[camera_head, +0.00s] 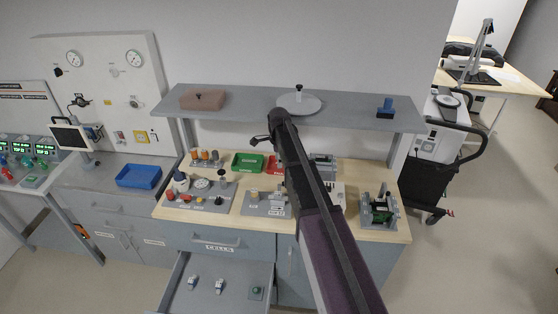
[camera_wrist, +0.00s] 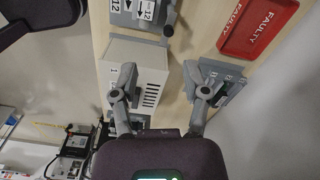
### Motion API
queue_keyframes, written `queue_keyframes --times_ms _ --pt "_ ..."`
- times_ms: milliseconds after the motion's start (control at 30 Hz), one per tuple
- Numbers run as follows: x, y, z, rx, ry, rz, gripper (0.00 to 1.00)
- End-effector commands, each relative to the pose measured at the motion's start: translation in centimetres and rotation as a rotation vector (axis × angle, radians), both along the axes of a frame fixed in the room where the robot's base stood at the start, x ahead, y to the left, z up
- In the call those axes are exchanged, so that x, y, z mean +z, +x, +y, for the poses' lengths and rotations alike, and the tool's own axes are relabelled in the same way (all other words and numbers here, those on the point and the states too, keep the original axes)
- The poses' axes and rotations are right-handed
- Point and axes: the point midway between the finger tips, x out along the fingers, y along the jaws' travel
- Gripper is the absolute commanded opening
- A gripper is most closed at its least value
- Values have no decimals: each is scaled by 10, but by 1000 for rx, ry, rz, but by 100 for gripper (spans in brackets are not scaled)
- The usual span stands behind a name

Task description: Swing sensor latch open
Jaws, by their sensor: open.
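My gripper (camera_wrist: 163,88) is open in the wrist view, its two grey fingers spread over the wooden bench. A pale box with dark vent slots (camera_wrist: 150,70) shows between and beyond the fingers. A small grey fixture (camera_wrist: 228,85) lies behind the right finger, which partly hides it. A grey block marked 12 with arrows (camera_wrist: 138,12) is at the top edge, with a grey lever-like part (camera_wrist: 170,18) at its right side. I cannot tell which part is the sensor latch or whether it is open. In the head view my arm hides part of the bench.
A red FAULTY tray (camera_wrist: 258,28) is at upper right in the wrist view.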

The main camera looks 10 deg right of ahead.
Motion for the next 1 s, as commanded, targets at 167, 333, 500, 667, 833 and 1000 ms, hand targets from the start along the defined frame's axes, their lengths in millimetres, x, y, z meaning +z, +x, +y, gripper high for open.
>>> queue_keyframes --times_ms 167,333,500,667,833,1000 --pt "7 -2 0 6 0 0 59" --pt "-6 -16 0 75 0 0 59" --pt "-18 -32 0 157 0 0 59" --pt "-31 -50 0 252 0 0 59" --pt "-45 -69 0 358 0 0 59" --pt "-59 -89 1 465 0 0 59"
